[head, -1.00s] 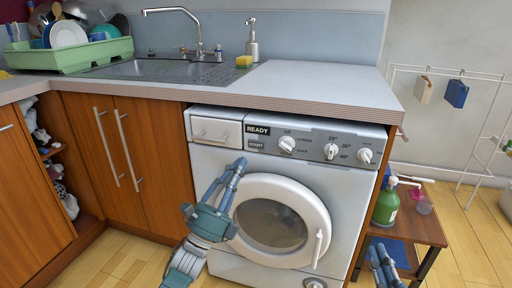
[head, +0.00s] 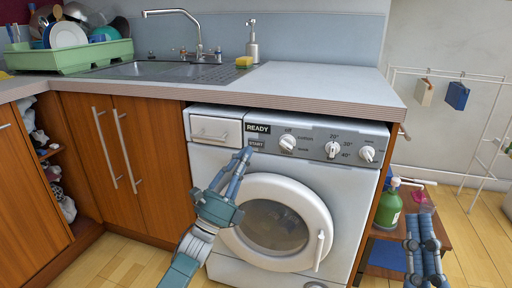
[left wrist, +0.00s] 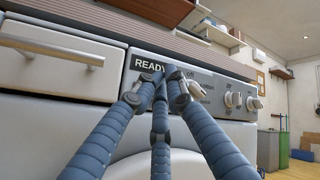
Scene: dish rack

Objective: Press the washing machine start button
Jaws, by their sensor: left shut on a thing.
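The white washing machine (head: 215,165) stands under the counter with its round door shut. On its panel, the start button (head: 257,144) sits just below the READY display (head: 258,128); the display also shows in the left wrist view (left wrist: 146,64). My left gripper (head: 243,153) has its fingers drawn together, tips just below and left of the start button. In the left wrist view the fingertips (left wrist: 160,84) cover the area under READY; I cannot see what is between them or whether they touch the button. My right gripper (head: 424,216) is at the lower right, its fingers apart and empty.
The counter edge (head: 300,106) overhangs the panel. Knobs (head: 287,143) sit right of the button and a drawer (head: 214,131) left of it. A green bottle (head: 389,208) stands on a small wooden table (head: 437,238) near my right gripper. A drying rack stands behind.

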